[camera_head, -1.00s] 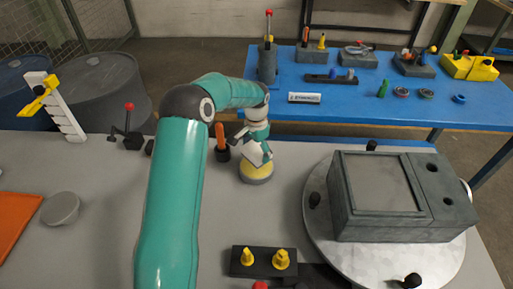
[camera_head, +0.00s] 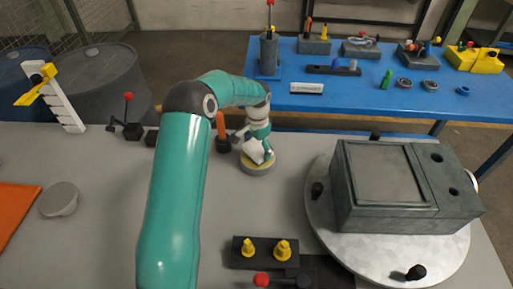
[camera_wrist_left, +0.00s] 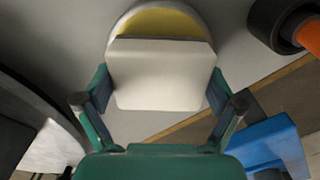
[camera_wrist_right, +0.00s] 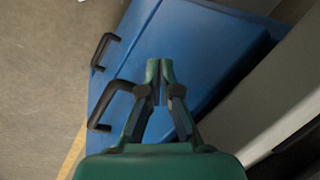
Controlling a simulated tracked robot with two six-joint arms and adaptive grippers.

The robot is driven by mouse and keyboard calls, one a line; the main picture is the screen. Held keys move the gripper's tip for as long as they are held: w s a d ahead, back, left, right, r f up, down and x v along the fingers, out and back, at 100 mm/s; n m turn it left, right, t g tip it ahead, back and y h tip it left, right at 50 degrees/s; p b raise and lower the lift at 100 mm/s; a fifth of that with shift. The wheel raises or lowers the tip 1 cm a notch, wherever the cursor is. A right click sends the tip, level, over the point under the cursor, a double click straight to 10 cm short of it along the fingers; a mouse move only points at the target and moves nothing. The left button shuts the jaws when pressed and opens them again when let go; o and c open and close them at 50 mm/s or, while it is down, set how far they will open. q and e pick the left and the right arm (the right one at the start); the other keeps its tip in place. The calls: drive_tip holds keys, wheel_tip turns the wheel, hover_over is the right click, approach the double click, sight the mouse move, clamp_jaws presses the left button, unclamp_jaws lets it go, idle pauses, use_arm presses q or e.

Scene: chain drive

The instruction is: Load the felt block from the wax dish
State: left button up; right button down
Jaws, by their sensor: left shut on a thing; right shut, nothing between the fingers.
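The white felt block (camera_wrist_left: 160,75) is held between the fingers of my left gripper (camera_wrist_left: 158,92), which is shut on it. The block also shows, tilted, in the head view (camera_head: 256,151). The round wax dish (camera_head: 259,169), grey-rimmed with yellow wax, sits on the grey table beneath the block. In the left wrist view the yellow wax (camera_wrist_left: 165,22) shows behind the block, which hides part of the dish. I cannot tell whether the block touches the wax. My right gripper (camera_wrist_right: 160,70) is shut and empty, over a blue surface in the right wrist view.
An orange-handled item (camera_head: 221,127) stands close left of the dish. A turntable (camera_head: 330,235) carrying a large grey box (camera_head: 385,190) is to the right. A black block with yellow pegs (camera_head: 265,252) lies in front. A blue table (camera_head: 350,105) stands behind.

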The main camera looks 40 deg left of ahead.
sight(257, 147)
use_arm(q)
drive_tip(key=shift+f+b, duration=0.5)
idle(1.7)
drive_tip(key=shift+s, duration=0.1)
drive_tip(key=shift+r+p, duration=2.15)
drive_tip(key=shift+r, duration=1.45)
drive_tip(key=shift+f, duration=0.1)
